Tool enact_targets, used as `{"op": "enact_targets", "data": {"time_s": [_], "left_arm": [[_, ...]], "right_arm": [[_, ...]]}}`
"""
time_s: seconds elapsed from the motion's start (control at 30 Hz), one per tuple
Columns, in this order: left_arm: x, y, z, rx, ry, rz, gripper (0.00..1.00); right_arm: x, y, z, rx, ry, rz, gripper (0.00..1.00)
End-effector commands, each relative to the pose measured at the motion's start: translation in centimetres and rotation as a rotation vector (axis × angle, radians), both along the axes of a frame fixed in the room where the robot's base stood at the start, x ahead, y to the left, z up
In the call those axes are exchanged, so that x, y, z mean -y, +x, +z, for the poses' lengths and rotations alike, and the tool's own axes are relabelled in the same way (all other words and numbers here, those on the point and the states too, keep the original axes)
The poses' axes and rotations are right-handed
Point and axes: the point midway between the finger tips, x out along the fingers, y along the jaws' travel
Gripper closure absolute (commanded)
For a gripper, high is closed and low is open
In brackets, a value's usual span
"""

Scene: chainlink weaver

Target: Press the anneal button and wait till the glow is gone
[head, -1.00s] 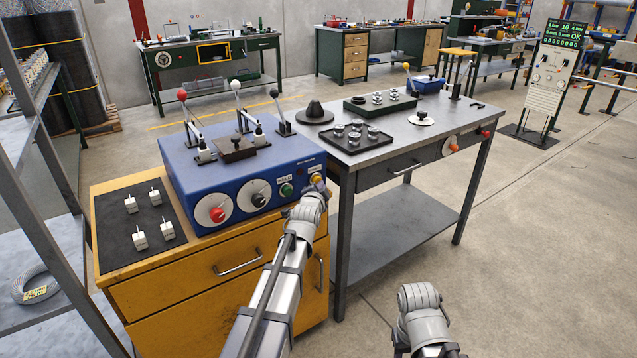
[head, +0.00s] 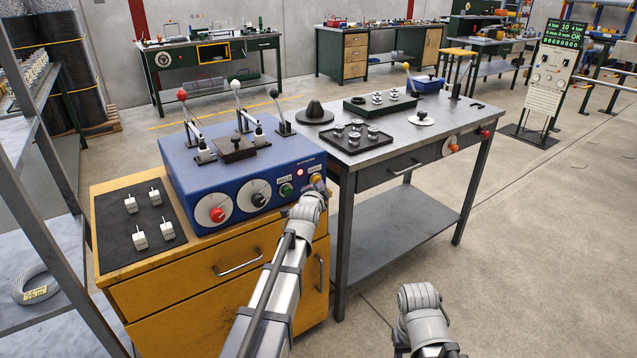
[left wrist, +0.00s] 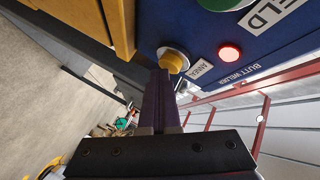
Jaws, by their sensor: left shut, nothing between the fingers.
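The blue butt welder (head: 240,190) stands on the yellow cabinet. Its yellow anneal button (left wrist: 173,61) is on the front panel, beside the label reading ANNEAL. My left gripper (left wrist: 166,76) is shut and empty, its fingertips at the button and seemingly touching it. How far the button is pushed in I cannot tell. In the head view my left wrist hides much of the fingers and button. A red lamp (left wrist: 229,53) near the button is lit; it also glows in the head view (head: 300,172). My right gripper is out of view; only part of that arm shows.
A green button (head: 286,189) and two dials sit left of the lamp. Levers with red, white and black knobs rise from the welder's top. A grey metal table (head: 440,128) with trays stands close on the right. The floor in front of it is clear.

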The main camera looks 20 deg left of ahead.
Motion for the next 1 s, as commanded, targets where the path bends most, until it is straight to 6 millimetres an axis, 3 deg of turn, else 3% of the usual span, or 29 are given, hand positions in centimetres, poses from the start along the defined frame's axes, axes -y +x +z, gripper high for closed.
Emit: {"op": "enact_targets", "data": {"time_s": [0.63, 1.0], "left_arm": [[1.3, -1.1, 0.0, 0.001, 0.000, -0.001, 1.00], [4.1, -3.3, 0.0, 0.000, 0.001, -0.002, 1.00]], "right_arm": [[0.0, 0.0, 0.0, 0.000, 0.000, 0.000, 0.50], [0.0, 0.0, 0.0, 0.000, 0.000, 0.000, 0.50]]}}
